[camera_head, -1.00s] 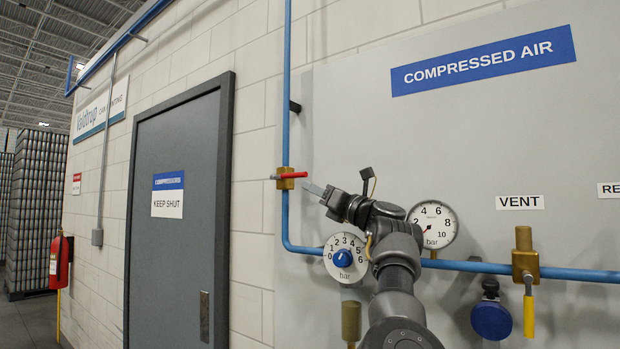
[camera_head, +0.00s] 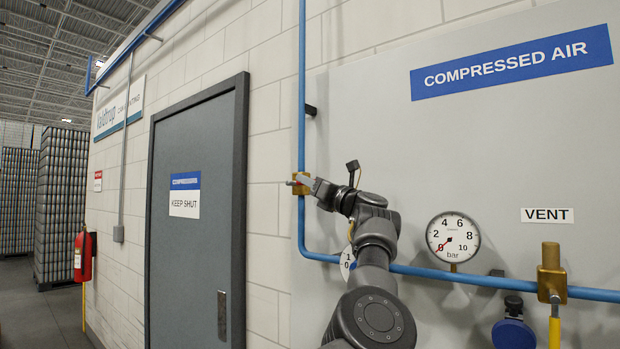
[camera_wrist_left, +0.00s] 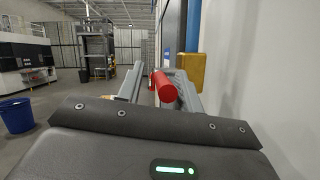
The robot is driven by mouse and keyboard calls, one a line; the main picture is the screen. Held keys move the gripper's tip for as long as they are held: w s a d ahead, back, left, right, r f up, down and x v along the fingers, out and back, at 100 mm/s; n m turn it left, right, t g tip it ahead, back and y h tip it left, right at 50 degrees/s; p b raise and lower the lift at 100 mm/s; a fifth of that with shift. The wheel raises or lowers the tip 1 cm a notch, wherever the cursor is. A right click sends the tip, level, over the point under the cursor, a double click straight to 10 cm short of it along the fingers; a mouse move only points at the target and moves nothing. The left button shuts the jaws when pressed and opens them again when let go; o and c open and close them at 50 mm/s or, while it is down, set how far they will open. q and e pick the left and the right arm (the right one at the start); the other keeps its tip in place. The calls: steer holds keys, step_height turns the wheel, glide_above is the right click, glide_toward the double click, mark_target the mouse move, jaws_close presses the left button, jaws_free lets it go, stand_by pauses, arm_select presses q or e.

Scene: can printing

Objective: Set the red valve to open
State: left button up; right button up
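The red valve sits on the vertical blue pipe (camera_head: 301,90). Its brass body (camera_head: 304,190) shows at the left gripper's tip, and its red handle is mostly hidden there in the head view. In the left wrist view the red handle (camera_wrist_left: 164,88) lies between the fingers, nearer the right one, and points toward the camera. The brass body (camera_wrist_left: 191,73) is just beyond. My left gripper (camera_head: 308,183) is open around the handle, with a gap visible on its left side. Whether a finger touches it I cannot tell. My right gripper is not in view.
A pressure gauge (camera_head: 453,238) reads near 0 on the horizontal blue pipe. My arm mostly hides a dial (camera_head: 347,263). Right of it are a brass vent valve (camera_head: 551,270) with a yellow handle and a round blue part (camera_head: 513,334). A grey door (camera_head: 197,220) stands left.

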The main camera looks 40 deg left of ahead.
arm_select(q)
steer(key=shift+w+a, duration=0.1)
steer(key=shift+w, duration=0.1)
steer(key=shift+c, duration=0.2)
jaws_close()
steer(key=shift+s, duration=0.1)
